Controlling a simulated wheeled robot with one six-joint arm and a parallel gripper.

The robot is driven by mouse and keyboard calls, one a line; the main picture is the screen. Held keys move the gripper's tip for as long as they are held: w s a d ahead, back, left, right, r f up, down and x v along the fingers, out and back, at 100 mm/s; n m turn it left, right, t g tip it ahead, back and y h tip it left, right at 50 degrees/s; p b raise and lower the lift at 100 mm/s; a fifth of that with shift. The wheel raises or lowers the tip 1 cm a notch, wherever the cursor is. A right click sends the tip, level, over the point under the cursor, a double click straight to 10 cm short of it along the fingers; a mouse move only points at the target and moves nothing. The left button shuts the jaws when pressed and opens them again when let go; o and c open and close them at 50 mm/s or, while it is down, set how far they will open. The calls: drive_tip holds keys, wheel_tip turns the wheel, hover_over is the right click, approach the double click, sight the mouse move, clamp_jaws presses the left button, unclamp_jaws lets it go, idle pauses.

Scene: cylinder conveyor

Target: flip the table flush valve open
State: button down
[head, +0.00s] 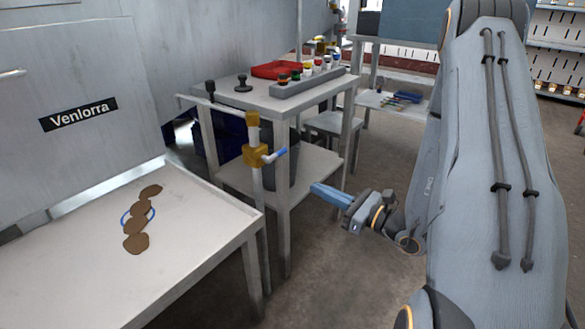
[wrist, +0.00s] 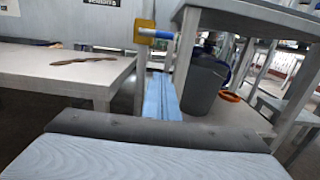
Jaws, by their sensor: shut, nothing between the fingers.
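The flush valve is a yellow brass body (head: 256,155) on a vertical pipe between the low table and the workbench. Its blue lever handle (head: 275,155) sticks out to the right, tilted slightly up. In the wrist view the yellow valve body (wrist: 146,33) is above centre, with the blue handle (wrist: 161,35) pointing right. My gripper (head: 318,188) has blue fingers, shut and empty, to the right of the valve and lower than it, apart from the handle. In the wrist view my fingers (wrist: 161,88) point forward, below the handle.
A low white table (head: 190,248) with brown flat pieces (head: 136,222) is at left. The workbench (head: 262,101) behind holds a red tray (head: 275,69) and a grey rack (head: 308,82). A grey bin (wrist: 203,85) stands under the workbench. Floor in front is clear.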

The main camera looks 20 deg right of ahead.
sight(277, 155)
drive_tip(key=w+a+r+b, duration=0.2)
drive_tip(key=w+a+r, duration=0.2)
drive_tip(key=w+a, duration=0.2)
drive_tip(key=shift+w+a+r, duration=0.2)
drive_tip(key=shift+w, duration=1.1)
